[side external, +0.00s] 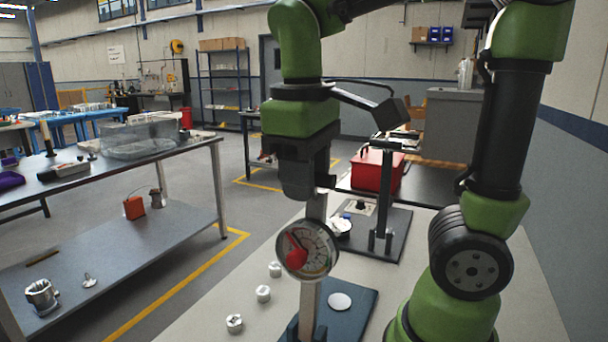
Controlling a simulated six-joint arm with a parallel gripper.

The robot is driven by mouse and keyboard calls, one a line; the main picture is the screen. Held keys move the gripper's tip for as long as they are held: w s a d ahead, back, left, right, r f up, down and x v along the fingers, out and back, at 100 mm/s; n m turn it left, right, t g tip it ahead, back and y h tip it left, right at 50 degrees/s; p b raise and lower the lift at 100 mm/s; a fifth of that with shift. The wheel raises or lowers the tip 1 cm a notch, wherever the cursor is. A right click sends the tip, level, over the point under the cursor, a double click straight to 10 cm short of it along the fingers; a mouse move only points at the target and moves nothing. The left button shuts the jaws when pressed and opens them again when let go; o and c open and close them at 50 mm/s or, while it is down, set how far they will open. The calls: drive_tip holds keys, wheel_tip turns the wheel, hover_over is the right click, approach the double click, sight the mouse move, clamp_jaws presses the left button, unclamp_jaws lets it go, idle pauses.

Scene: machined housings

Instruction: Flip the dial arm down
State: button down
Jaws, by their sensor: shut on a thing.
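The dial arm (316,206) is a pale upright bar above a round dial gauge (320,240) with a red pointer piece on its face. A post (309,298) below the gauge rises from a blue base plate (352,318). My gripper (314,188) points down and is shut on the upper end of the dial arm. The gauge hides part of the post and the joint between arm and post. A pale disc (340,301) lies on the blue plate.
Small metal housings (263,293) stand in a row on the bench left of the blue plate. Behind are a dark plate (392,248) with a black stand (382,195) and a red box (371,171). A grey workbench (130,164) stands to the left.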

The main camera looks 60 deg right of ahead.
drive_tip(key=d+f+y, duration=0.2)
drive_tip(key=d+f, duration=0.4)
drive_tip(key=d, duration=0.5)
drive_tip(key=d+f+y, duration=0.2)
drive_tip(key=d+f, duration=0.5)
drive_tip(key=d, duration=0.3)
drive_tip(key=shift+d+y, duration=0.3)
drive_tip(key=shift+d, duration=0.05)
drive_tip(key=c, duration=0.8)
unclamp_jaws()
drive_tip(key=shift+c, duration=0.2)
wheel_tip(320, 180, up, 10)
